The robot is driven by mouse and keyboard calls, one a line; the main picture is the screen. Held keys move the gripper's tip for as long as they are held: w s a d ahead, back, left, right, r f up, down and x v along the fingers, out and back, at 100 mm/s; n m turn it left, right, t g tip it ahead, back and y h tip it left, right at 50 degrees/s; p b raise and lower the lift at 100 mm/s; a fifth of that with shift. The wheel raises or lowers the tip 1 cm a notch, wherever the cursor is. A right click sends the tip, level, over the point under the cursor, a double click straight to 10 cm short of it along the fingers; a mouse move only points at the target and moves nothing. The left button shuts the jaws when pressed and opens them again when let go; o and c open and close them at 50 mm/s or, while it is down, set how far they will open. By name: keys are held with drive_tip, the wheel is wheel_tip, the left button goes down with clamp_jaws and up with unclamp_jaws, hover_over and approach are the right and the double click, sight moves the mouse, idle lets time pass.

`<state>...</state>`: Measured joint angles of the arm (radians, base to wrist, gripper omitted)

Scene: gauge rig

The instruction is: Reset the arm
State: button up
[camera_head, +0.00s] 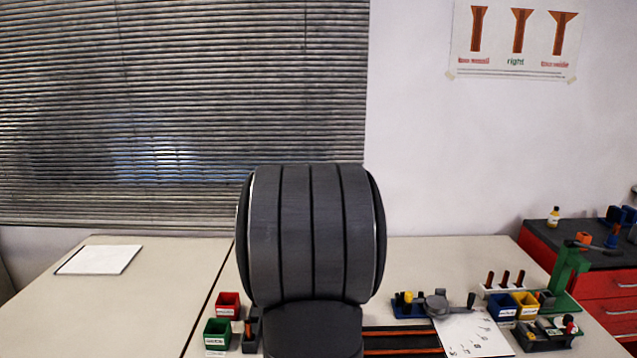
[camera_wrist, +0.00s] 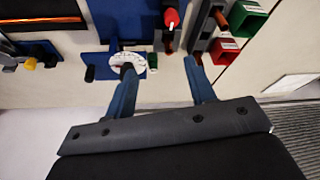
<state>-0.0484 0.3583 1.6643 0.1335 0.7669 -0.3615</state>
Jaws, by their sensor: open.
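My gripper (camera_wrist: 160,70) shows in the wrist view as two blue fingers set well apart. It is open, with nothing held between the fingers.
Red (camera_head: 228,305) and green (camera_head: 217,336) bins stand left of my arm. Right of it are a grey-armed fixture (camera_head: 437,303), a paper sheet (camera_head: 472,336), blue (camera_head: 501,307) and yellow (camera_head: 526,305) bins, and a green stand (camera_head: 566,270). The left table is clear except for a white pad (camera_head: 100,260).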

drive_tip(key=shift+m, duration=0.4)
drive_tip(key=x, duration=0.5)
drive_tip(key=s+a+x, duration=0.1)
drive_tip(key=x, duration=0.5)
drive_tip(key=a+x, duration=0.1)
drive_tip(key=x, duration=0.5)
drive_tip(key=shift+s+a+f, duration=0.3)
drive_tip(key=shift+f, duration=0.05)
drive_tip(key=shift+w+f, duration=0.1)
drive_tip(key=shift+f, duration=0.1)
drive_tip(key=shift+d+r+n+g+y, duration=0.15)
drive_tip(key=shift+n+y, duration=0.35)
drive_tip(key=shift+n, duration=0.9)
drive_tip(key=shift+f+n+g+y, duration=0.15)
drive_tip(key=shift+n+y, duration=0.35)
drive_tip(key=shift+n, duration=0.9)
drive_tip(key=shift+r, duration=0.1)
